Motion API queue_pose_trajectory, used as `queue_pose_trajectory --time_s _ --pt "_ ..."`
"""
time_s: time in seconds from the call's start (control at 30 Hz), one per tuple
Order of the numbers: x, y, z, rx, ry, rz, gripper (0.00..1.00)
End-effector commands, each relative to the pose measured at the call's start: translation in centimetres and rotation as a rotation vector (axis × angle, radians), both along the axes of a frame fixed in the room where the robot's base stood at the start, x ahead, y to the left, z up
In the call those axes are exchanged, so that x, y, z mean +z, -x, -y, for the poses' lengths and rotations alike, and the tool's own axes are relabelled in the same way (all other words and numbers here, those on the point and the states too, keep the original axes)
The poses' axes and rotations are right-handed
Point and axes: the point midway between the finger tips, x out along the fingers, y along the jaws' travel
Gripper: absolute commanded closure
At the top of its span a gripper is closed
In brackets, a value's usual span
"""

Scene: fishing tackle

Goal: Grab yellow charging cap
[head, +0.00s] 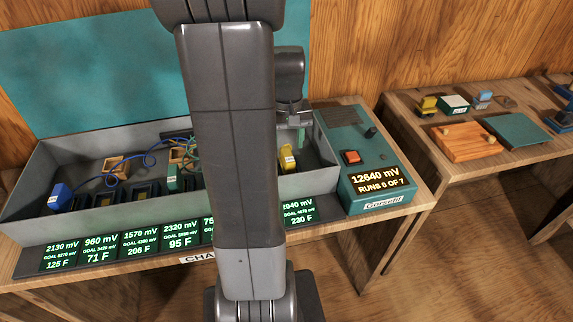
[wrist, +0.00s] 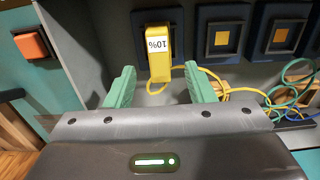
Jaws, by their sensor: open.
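The yellow charging cap (head: 287,158) stands at the right end of the grey box in the head view. In the wrist view the yellow cap (wrist: 158,55) carries a white label reading 10% and sits over a dark socket. A yellow cable runs from it to the right. My gripper (wrist: 160,88) is open, its two green fingers apart, with the cap between and just beyond the fingertips. The fingers do not touch it. In the head view my arm hides the middle of the box and part of my gripper.
The grey box (head: 110,222) holds a blue cap (head: 60,195), a green cap (head: 172,176) and tangled cables. A teal unit (head: 375,185) with an orange button (head: 351,157) stands right of it. Box walls flank the cap. A second table (head: 455,160) stands at right.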

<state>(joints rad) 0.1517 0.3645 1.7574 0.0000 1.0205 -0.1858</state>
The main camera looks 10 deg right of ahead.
Motion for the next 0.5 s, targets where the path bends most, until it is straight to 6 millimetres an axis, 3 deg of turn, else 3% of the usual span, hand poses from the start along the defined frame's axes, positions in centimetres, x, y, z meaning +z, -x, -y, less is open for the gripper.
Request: queue_pose_trajectory --time_s 0.27,0.5 --pt "-2.2 0.2 0.0 0.000 -0.001 -0.003 0.51" --pt "-5.6 0.3 0.1 0.000 -0.001 -0.002 0.51"
